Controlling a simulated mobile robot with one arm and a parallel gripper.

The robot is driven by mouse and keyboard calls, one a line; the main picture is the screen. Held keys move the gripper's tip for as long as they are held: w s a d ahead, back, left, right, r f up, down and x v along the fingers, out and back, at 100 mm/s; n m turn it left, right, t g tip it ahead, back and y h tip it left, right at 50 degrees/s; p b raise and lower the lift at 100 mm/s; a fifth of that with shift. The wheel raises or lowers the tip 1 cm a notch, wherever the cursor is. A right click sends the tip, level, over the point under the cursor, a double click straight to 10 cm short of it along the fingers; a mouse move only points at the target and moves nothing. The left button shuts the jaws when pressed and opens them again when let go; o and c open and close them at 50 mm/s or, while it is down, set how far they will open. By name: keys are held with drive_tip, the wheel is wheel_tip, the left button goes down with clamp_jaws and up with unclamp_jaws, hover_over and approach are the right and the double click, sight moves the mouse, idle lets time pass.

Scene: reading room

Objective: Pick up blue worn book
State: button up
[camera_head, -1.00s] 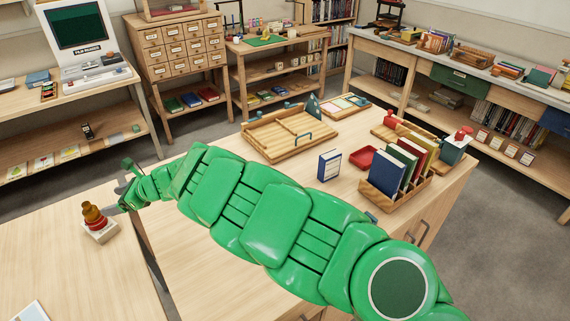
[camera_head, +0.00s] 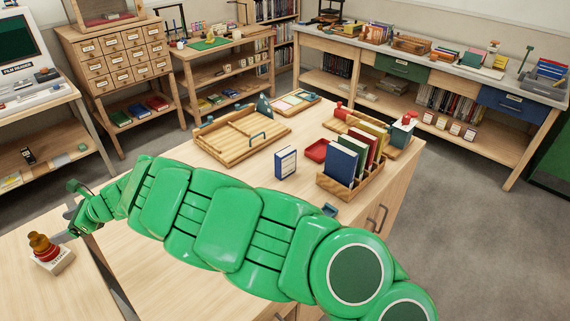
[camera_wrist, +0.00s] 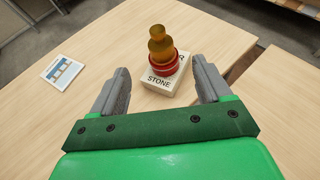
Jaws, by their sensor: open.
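A small blue book (camera_head: 286,162) with a white label stands upright and alone on the wooden table. A larger, plain blue book (camera_head: 347,158) stands in a wooden book rack (camera_head: 342,190) to its right, beside green, red and yellowish ones. I cannot tell from the pictures which blue one is worn. My gripper (camera_wrist: 160,76) is open and empty, away to the left of both books. In the wrist view its fingers point toward a white block marked STONE (camera_wrist: 162,82) with a red and amber stacked piece on it. Neither blue book shows in that view.
A wooden tray (camera_head: 238,140) lies behind the small book. A red dish (camera_head: 316,150) sits between that book and the rack. My green arm spans the table's front. A picture card (camera_wrist: 62,70) lies left of the block. Grey floor is open at right.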

drive_tip(key=o, duration=0.4)
